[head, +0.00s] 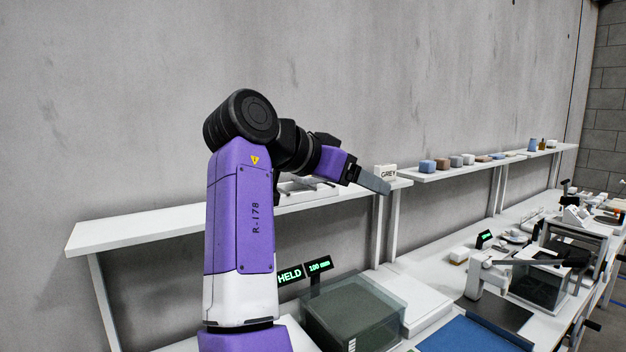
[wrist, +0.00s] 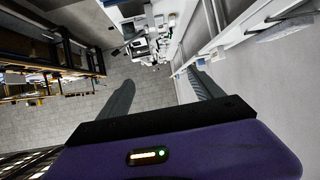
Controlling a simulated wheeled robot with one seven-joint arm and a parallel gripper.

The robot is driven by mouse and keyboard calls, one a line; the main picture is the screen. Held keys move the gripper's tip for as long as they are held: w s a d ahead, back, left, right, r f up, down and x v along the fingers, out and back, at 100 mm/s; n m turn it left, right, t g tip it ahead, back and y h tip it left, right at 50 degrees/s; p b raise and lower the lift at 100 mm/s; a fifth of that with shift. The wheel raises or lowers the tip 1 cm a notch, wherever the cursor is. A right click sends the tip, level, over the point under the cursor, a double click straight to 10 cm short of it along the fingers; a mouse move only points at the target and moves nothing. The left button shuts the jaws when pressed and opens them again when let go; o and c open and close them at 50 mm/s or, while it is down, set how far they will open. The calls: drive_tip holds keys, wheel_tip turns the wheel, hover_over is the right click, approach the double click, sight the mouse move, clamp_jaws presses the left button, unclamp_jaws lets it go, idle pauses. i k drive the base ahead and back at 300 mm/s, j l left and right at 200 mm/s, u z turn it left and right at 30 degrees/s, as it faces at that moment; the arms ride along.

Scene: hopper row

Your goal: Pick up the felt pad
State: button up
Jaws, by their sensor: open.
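My gripper (head: 374,181) is raised in front of the wall shelf (head: 130,233), close to a white block marked GREY (head: 385,172). In the wrist view its two fingers (wrist: 160,88) stand wide apart with nothing between them. I cannot pick out the felt pad for sure. Several small blocks and flat pieces stand in a row on the shelf to the right of my gripper, among them a blue block (head: 427,166), a brown block (head: 442,164) and a flat brown piece (head: 483,158). They are too small to tell their material.
Below the shelf, a bench holds a clear-lidded box (head: 355,315), a blue mat (head: 470,336) and a white press-like device (head: 485,275). Green displays reading HELD (head: 290,276) and 100 mm (head: 319,266) stand behind the box. Shelf posts stand below my gripper.

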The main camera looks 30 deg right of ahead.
sight(307, 180)
drive_tip(key=i, duration=1)
